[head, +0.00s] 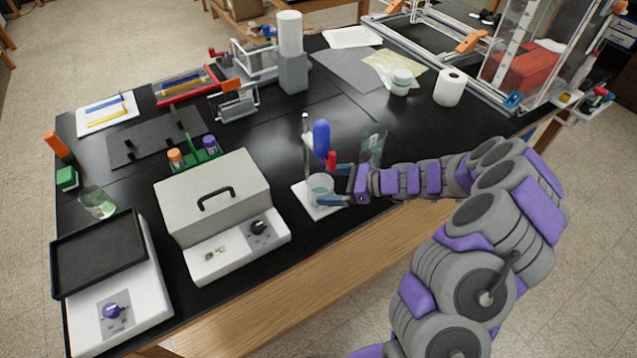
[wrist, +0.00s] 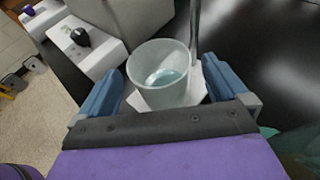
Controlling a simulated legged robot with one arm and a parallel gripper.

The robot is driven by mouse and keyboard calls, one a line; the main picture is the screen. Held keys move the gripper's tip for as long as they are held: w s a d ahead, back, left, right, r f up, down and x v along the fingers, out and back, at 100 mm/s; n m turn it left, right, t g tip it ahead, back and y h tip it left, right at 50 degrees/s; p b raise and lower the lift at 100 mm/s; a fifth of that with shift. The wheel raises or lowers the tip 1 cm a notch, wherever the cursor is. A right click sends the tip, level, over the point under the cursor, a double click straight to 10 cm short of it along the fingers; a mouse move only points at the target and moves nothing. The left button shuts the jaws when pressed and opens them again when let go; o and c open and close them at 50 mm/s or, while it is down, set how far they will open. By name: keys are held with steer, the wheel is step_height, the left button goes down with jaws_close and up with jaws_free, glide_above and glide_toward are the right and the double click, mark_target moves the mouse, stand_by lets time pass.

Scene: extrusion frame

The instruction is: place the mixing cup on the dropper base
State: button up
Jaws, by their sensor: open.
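The mixing cup (head: 321,185) is a clear, frosted cup with a little pale blue liquid in it. It stands upright on the white dropper base (head: 304,196), below a blue dropper bulb (head: 321,138) on a metal stand rod. In the wrist view the cup (wrist: 160,75) lies between the two blue fingers of my gripper (wrist: 163,92), with a white part of the base (wrist: 197,91) showing around it. My gripper (head: 338,186) is open around the cup. Some gap shows between the cup and the fingers.
A grey box with a black handle (head: 212,195) and knob stands to the left. A clear glass vessel (head: 373,146) stands close behind my gripper. A bottle rack (head: 197,155) is further left. The table's front edge is close to the base.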

steer(key=p+v, duration=0.1)
steer(key=v, duration=0.6)
steer(key=shift+d, duration=0.2)
